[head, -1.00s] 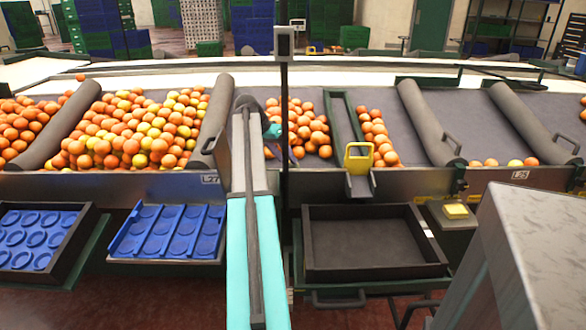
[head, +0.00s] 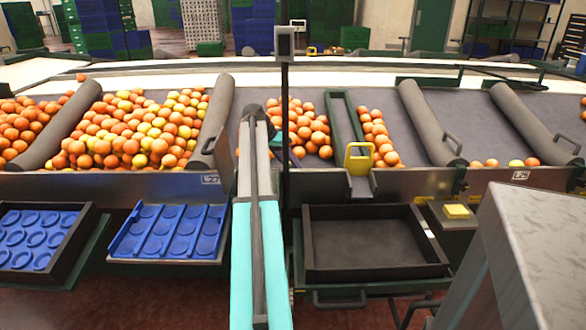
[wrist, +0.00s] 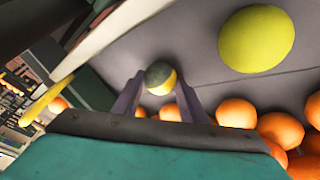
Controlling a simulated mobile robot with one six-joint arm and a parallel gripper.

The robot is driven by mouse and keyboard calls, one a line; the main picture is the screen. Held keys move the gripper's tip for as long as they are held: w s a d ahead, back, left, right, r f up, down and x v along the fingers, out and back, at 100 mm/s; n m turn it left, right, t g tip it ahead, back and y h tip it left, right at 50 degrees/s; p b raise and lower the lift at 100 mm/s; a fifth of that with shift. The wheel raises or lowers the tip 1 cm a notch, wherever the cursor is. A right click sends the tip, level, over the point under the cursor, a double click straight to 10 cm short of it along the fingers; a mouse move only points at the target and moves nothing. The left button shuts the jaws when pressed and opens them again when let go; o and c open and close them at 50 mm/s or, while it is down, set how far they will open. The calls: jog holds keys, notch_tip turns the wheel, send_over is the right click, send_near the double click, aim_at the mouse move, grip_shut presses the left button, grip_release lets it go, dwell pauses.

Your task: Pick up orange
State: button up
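Loose oranges (head: 312,130) lie in the middle bay of the sorting table, just right of my arm. In the wrist view several oranges (wrist: 237,112) sit along the right side and bottom right. My gripper (wrist: 160,92) is open, its two greyish-purple fingers spread. A small fruit, part dark and part yellow (wrist: 160,78), shows in the gap between the fingertips, apparently beyond them. A larger yellow-green fruit (wrist: 256,39) lies to the upper right, clear of the fingers. In the head view my arm hides much of the gripper.
A grey padded divider (head: 213,120) stands left of my arm, and a narrow green-edged channel (head: 344,120) to the right. A left bay (head: 130,130) is full of mixed fruit. An empty black tray (head: 372,240) and a blue insert tray (head: 166,232) sit below the table's front edge.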

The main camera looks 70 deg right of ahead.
jog(key=c, duration=0.4)
jog(key=shift+r, duration=0.1)
notch_tip(320, 180, up, 10)
jog(key=shift+f+p, duration=0.1)
jog(key=shift+p, duration=0.25)
dwell(0.6)
